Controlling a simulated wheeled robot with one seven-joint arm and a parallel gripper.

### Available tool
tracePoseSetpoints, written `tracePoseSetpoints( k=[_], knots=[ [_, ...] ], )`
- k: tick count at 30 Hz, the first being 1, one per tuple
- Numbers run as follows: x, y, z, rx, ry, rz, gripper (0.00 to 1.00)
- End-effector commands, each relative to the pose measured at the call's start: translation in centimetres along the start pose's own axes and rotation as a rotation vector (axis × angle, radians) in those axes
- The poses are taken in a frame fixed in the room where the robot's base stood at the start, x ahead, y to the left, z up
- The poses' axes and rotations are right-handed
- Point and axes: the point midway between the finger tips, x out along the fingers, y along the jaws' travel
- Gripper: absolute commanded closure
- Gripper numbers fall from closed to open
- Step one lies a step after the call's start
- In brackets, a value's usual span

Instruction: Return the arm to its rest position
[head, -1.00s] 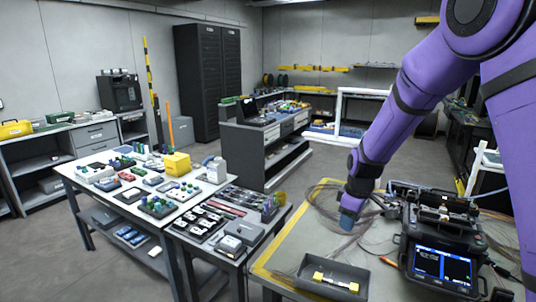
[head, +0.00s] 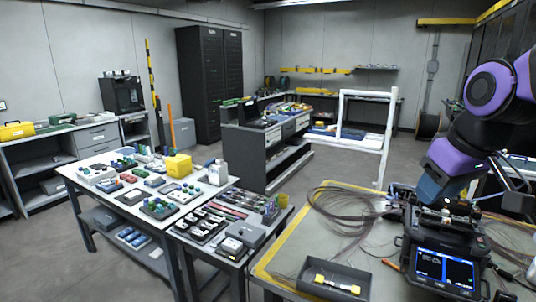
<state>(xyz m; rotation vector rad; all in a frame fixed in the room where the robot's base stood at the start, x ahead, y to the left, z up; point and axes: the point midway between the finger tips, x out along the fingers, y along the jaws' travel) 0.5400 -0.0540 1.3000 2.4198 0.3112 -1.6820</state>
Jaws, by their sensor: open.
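My purple and black arm comes in from the right edge in the head view. Its blue-grey end, with my gripper (head: 434,192), overlaps the back of the black fusion splicer (head: 400,252) in the picture. The fingers are hard to make out against the dark machine. My gripper is open, and I see nothing held in it. The splicer stands on the right workbench with its blue screen (head: 443,268) lit. I cannot tell whether the arm end touches it.
A dark tray (head: 320,268) with a yellow and white piece lies left of the splicer. Loose fibre cables (head: 345,212) spread over the bench behind it. A table (head: 93,189) of parts stands at left. A white frame (head: 384,150) rises beyond the bench.

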Motion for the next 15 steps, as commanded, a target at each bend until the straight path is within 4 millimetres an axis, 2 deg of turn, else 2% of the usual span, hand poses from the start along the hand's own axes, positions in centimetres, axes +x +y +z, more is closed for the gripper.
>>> tracePoseSetpoints(
  k=[1,6,12,15],
  knots=[
    [-1.1,-0.1,1.2,0.029,0.018,0.011,0.58],
    [-3.5,-0.7,5.0,0.131,0.057,0.041,0.58],
    [-5.0,-1.3,8.4,0.224,0.092,0.07,0.58],
    [-5.3,-1.4,9.3,0.25,0.102,0.079,0.58]
  ],
)
